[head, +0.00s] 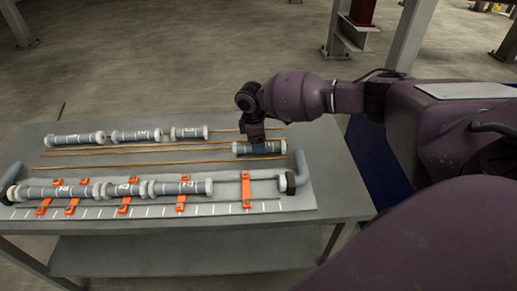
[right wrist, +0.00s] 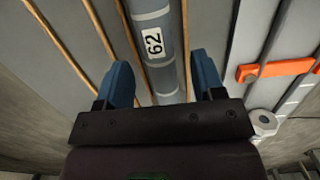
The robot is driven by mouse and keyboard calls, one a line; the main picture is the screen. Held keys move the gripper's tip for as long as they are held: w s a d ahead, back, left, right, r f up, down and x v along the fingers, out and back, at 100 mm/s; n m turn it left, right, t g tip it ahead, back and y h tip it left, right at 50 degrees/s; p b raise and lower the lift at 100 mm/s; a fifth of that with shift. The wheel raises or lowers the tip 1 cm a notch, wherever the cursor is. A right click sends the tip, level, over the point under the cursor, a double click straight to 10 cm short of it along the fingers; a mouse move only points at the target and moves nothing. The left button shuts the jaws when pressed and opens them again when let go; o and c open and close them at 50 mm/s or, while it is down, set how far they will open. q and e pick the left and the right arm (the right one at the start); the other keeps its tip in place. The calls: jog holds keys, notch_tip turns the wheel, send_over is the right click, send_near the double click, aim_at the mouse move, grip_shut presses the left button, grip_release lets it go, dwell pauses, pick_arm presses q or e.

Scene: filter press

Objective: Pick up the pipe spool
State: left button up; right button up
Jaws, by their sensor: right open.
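A grey pipe spool with pale end flanges (head: 276,147) lies at the right end of the back row on the table. In the right wrist view the spool (right wrist: 154,42) carries a white label that seems to read 62. My right gripper (head: 259,150) is directly over this spool, pointing down. Its blue fingers are open, one on each side of the spool in the right wrist view (right wrist: 163,78). I cannot tell whether they touch it. The gripper hides part of the spool in the head view. My left gripper is not in view.
Three more spools (head: 135,136) lie at the back left. Thin copper-coloured rods (head: 130,166) run along the table (head: 335,180). In front, a row of spools (head: 180,187) lies along a rail with orange clamps (head: 246,190). A grey elbow pipe (head: 301,166) stands at its right end.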

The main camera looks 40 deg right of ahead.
notch_tip(320, 180, down, 2)
jog(key=shift+d+f, duration=0.1)
jog(key=shift+c, duration=0.3)
jog(key=c, duration=1)
